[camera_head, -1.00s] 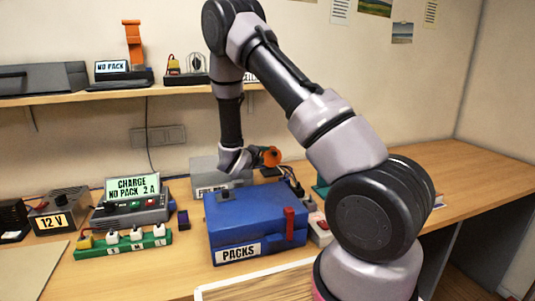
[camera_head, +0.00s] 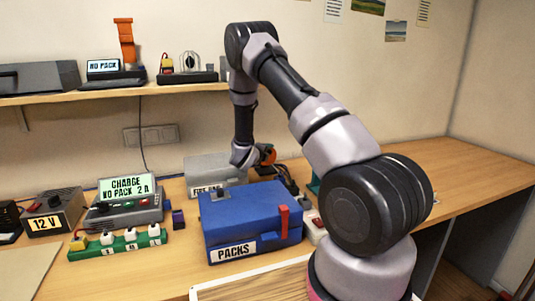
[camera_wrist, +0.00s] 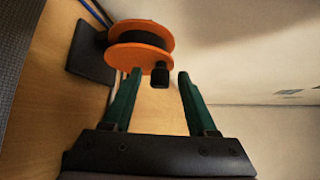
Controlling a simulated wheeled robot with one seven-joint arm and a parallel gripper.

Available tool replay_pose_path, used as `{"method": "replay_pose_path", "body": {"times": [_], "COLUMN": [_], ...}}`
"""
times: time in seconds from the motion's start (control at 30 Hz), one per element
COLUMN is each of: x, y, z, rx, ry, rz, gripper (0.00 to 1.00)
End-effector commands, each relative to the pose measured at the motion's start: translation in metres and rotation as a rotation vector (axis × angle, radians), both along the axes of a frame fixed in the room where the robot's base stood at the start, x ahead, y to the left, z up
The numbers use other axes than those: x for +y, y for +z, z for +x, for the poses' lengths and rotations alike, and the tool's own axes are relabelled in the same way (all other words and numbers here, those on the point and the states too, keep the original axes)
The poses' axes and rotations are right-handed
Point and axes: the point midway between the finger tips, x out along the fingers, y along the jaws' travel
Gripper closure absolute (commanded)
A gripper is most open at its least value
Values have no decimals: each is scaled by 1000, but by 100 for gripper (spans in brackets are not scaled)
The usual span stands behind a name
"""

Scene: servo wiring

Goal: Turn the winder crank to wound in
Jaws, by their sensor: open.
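The winder's orange spool (camera_wrist: 140,45) stands on a dark base plate (camera_wrist: 92,55) at the top left of the wrist view. Its black crank knob (camera_wrist: 160,75) sticks out towards my gripper. My gripper (camera_wrist: 158,80) is open, with one green finger on each side of the knob in the picture. There is a gap to both fingers; whether the knob lies at fingertip depth I cannot tell. In the head view, the orange spool (camera_head: 267,154) shows partly beside my wrist, behind the blue box. My fingers and the knob cannot be made out there.
A blue PACKS box (camera_head: 252,222) with a red latch stands in front of the winder. A grey box (camera_head: 205,168) is behind it to the left. A charger (camera_head: 125,205) and a green strip (camera_head: 118,243) stand at left. The bench at right (camera_head: 440,170) is clear.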

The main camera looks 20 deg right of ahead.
Motion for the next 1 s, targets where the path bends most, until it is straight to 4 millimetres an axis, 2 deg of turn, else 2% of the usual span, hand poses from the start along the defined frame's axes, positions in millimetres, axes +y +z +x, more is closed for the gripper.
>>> {"method": "replay_pose_path", "body": {"times": [0.07, 0.2, 0.67, 1.0], "x": [0, 0, -3, -14], "y": [0, 0, 2, 4], "z": [0, 0, 0, 0], "rx": [0, 0, -2, -3], "ry": [0, 0, -2, -3], "rz": [0, 0, 68, 327], "gripper": [46, 100, 100, 100]}}
